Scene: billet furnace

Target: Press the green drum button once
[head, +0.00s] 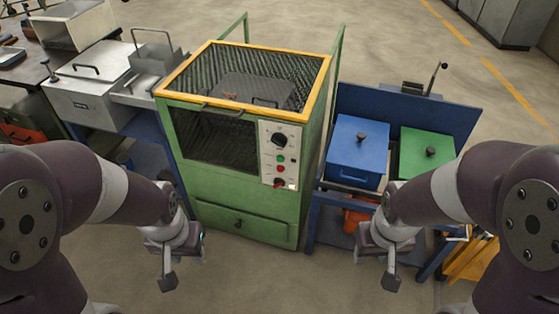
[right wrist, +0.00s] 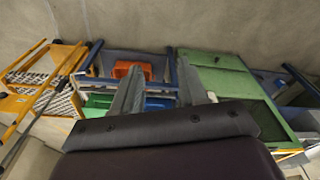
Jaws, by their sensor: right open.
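A green furnace cabinet (head: 240,205) with an orange-framed mesh top stands in the middle of the head view. Its white control panel (head: 266,165) is at the right of its front. A small green button (head: 281,158) sits under a black dial (head: 279,140), with small red controls below it. My left gripper (head: 168,280) hangs in front of the cabinet, low and left; its jaws are too small to judge. My right gripper (head: 390,282) hangs low and right of the cabinet, apart from the panel. In the right wrist view it is open and empty (right wrist: 160,92).
A blue lidded box (head: 356,150) and a green lidded box (head: 425,153) stand on a blue bench right of the cabinet. A grey box (head: 88,98) stands at left. An orange bin (right wrist: 133,70) and yellow steps (right wrist: 45,78) lie near my right gripper.

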